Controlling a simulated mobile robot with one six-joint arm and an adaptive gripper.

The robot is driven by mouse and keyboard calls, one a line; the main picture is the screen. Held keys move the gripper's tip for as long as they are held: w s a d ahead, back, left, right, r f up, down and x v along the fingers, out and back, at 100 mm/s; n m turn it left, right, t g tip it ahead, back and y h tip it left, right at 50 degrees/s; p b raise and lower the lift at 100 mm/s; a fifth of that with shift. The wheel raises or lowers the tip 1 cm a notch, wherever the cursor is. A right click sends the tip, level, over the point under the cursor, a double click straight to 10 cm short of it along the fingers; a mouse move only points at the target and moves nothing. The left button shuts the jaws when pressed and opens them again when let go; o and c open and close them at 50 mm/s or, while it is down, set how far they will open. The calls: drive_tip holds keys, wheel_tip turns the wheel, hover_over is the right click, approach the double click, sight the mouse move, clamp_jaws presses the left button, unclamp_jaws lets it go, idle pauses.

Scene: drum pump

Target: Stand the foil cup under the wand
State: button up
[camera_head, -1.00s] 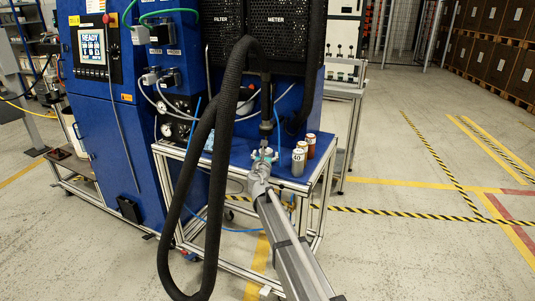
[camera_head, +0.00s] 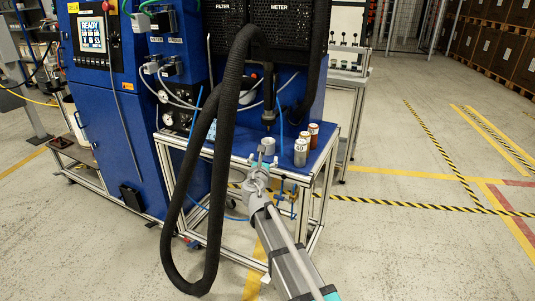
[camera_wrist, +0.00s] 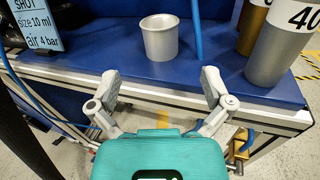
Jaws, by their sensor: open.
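The silver foil cup (camera_wrist: 160,40) stands upright and open-topped on the blue bench top, near its front edge. In the head view the cup (camera_head: 268,146) appears just below the dark wand (camera_head: 268,108), with a gap between its rim and the wand's tip. I cannot tell how exactly they line up in depth. The wand does not show in the wrist view. My gripper (camera_wrist: 162,84) is open and empty, its two grey fingers spread in front of the cup and apart from it. It also shows in the head view (camera_head: 259,170) at the bench's front edge.
A silver can marked 40 (camera_wrist: 283,45) and a brown can (camera_head: 313,134) stand right of the cup. A thick black hose (camera_head: 222,110) loops down left of my arm. A label plate (camera_wrist: 34,22) stands at left.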

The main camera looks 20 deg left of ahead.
drive_tip(key=shift+s+d, duration=0.15)
drive_tip(key=shift+s, duration=0.5)
